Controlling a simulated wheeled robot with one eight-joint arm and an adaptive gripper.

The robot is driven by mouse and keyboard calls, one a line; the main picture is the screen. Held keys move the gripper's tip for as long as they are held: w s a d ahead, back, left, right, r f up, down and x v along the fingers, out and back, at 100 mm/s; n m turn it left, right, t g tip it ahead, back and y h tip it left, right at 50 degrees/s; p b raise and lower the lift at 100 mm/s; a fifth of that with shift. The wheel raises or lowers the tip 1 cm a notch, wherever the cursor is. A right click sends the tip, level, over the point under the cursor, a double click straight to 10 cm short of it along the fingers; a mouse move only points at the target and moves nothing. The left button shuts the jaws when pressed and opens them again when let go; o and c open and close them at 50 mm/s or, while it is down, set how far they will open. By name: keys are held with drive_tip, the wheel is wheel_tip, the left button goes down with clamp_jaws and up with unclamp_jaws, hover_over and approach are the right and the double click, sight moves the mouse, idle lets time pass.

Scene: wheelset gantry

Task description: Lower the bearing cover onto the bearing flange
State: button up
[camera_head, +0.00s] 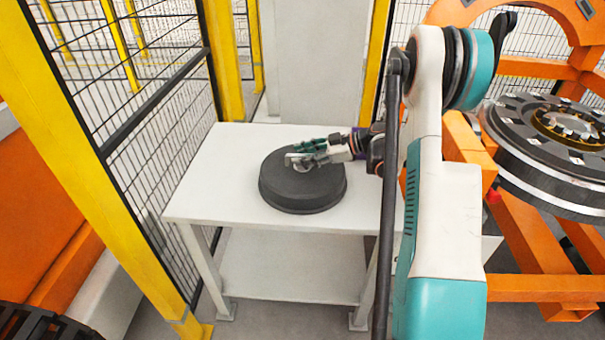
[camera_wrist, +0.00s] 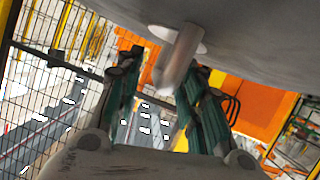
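The bearing cover (camera_head: 302,190) is a dark grey round disc lying flat on the white table. My gripper (camera_head: 297,159) is over its top, near the middle. In the wrist view, the cover's grey face (camera_wrist: 255,35) fills the top, and a pale grey handle (camera_wrist: 177,62) sticks out from it. My gripper (camera_wrist: 163,66) has its green fingers apart on either side of this handle. A gap shows at the left finger; contact at the right finger cannot be told. The bearing flange (camera_head: 540,121), a dark ring with a brass-coloured centre, is at the right.
The white table (camera_head: 235,142) has bare room left of the cover and a lower shelf (camera_head: 285,262). An orange gantry frame (camera_head: 535,245) stands at right around the flange. A yellow post (camera_head: 95,170) and black mesh fence (camera_head: 160,120) bound the left side.

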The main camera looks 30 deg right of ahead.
drive_tip(key=shift+w+a+f, duration=0.3)
drive_tip(key=shift+w+a, duration=0.1)
drive_tip(key=shift+w, duration=0.05)
drive_tip(key=shift+c, duration=0.6)
clamp_jaws()
drive_tip(key=shift+r, duration=0.1)
